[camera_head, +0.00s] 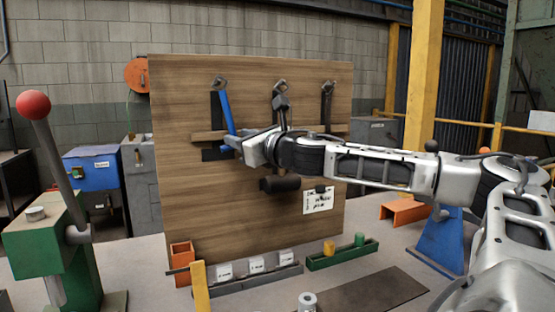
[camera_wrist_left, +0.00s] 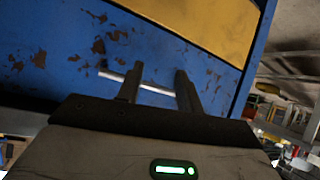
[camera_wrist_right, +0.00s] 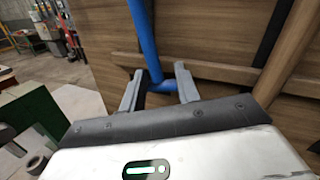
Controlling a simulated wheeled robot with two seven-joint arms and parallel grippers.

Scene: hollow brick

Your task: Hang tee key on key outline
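The blue tee key (camera_head: 226,112) is at the left of the wooden board (camera_head: 180,190), its upper end close under the left hook (camera_head: 218,84). It slants down to the right across a black key outline (camera_head: 214,108). Whether its top is on the hook is too small to tell. My right gripper (camera_head: 236,145) is at the key's lower end. In the right wrist view, the key's shaft (camera_wrist_right: 145,40) and crossbar lie between or just beyond the spread fingers (camera_wrist_right: 160,90), with visible gaps. My left gripper (camera_wrist_left: 158,85) is open before a rusty blue surface, away from the board.
More hooks hold the middle (camera_head: 280,84) and right (camera_head: 328,86) positions, with dark shapes below. A wooden rail (camera_head: 205,136) crosses the board. A green tray (camera_head: 342,254) and grey labelled blocks (camera_head: 255,266) stand in front. A red-knobbed lever press (camera_head: 45,225) is at left.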

